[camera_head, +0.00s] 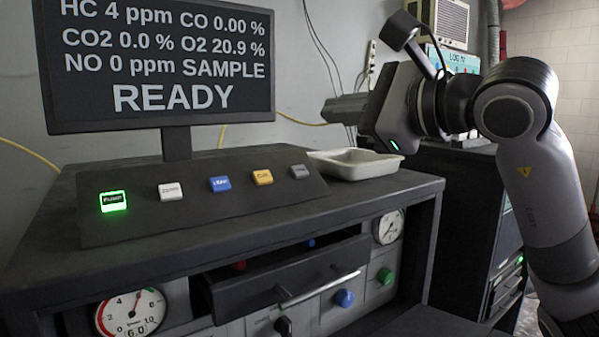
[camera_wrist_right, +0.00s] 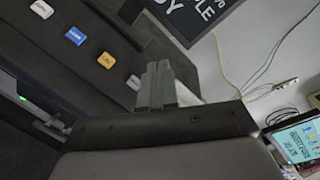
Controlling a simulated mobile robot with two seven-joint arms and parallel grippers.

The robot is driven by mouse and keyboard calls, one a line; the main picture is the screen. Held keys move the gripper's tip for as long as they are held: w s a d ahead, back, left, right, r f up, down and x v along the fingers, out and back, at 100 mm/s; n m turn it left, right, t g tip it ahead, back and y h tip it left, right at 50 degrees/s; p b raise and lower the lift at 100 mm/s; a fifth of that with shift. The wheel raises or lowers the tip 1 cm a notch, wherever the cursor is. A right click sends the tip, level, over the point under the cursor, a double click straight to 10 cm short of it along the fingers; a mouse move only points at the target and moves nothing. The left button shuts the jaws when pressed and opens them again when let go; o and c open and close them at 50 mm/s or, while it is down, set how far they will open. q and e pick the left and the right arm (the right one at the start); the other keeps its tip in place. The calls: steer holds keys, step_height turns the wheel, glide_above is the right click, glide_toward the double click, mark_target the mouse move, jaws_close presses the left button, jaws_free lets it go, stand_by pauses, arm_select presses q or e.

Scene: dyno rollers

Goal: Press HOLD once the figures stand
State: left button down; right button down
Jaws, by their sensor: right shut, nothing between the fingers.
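The monitor (camera_head: 160,65) reads HC 4 ppm, CO 0.00 %, CO2 0.0 %, O2 20.9 %, NO 0 ppm, SAMPLE and READY. Below it, a sloped dark panel (camera_head: 215,218) carries a row of buttons: lit green (camera_head: 113,202), white (camera_head: 171,191), blue (camera_head: 220,184), orange (camera_head: 263,177) and grey (camera_head: 299,172). The small labels are too blurred to tell which is HOLD. My right gripper (camera_head: 332,108) is shut and empty, above and behind the panel's right end, apart from the buttons. Its closed fingers (camera_wrist_right: 157,82) also show in the right wrist view. My left gripper is out of view.
A pale tray (camera_head: 352,164) stands on the bench right of the panel, below my right gripper. A drawer (camera_head: 290,275) with a bar handle, gauges (camera_head: 130,313) and coloured knobs (camera_head: 344,298) are on the bench front. Cables hang on the wall behind.

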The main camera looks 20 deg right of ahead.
mark_target(300, 171)
steer(key=w+f+b, duration=0.1)
steer(key=f, duration=0.1)
steer(key=w+a+f+b, duration=0.1)
steer(key=w+f, duration=0.1)
steer(key=w+f+b, duration=0.1)
steer(key=f, duration=0.1)
steer(key=shift+w+a, duration=0.25)
steer(key=shift+a, duration=0.1)
steer(key=shift+w+a+f, duration=0.15)
steer(key=shift+w+f, duration=0.25)
steer(key=shift+w, duration=0.05)
stand_by(0.8)
steer(key=shift+f, duration=0.1)
stand_by(0.7)
steer(key=shift+w+a+f+b, duration=0.1)
steer(key=shift+w+f+b, duration=0.15)
steer(key=shift+b, duration=0.2)
